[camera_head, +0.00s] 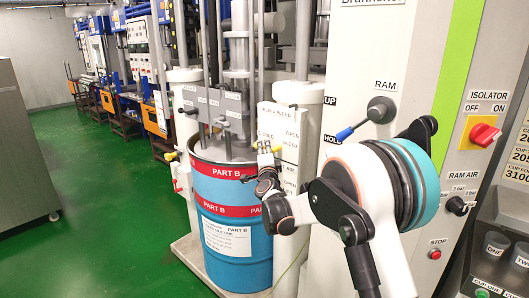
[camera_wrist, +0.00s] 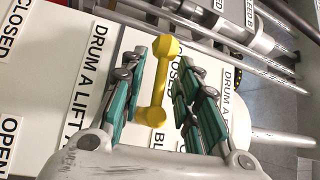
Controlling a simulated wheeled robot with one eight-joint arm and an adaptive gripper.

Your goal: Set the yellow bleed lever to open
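A yellow lever (camera_wrist: 157,85) with a large knob at one end and a smaller one at the other lies against a white panel in the wrist view. My gripper (camera_wrist: 160,68) is open, with its green-padded fingers on either side of the lever and gaps showing on both sides. In the head view my gripper (camera_head: 266,160) is in front of the white labelled panel (camera_head: 285,120), beside small yellow parts; which one is the lever is hard to tell there. OPEN and CLOSED labels show on the panel. A label starting "BL" is partly hidden by my finger.
A blue drum (camera_head: 235,235) marked PART B stands just left of and below my gripper. A grey ram lever (camera_head: 381,110) with a blue tip is on the white cabinet at right, near my arm. Metal rods (camera_wrist: 245,40) show beyond the panel.

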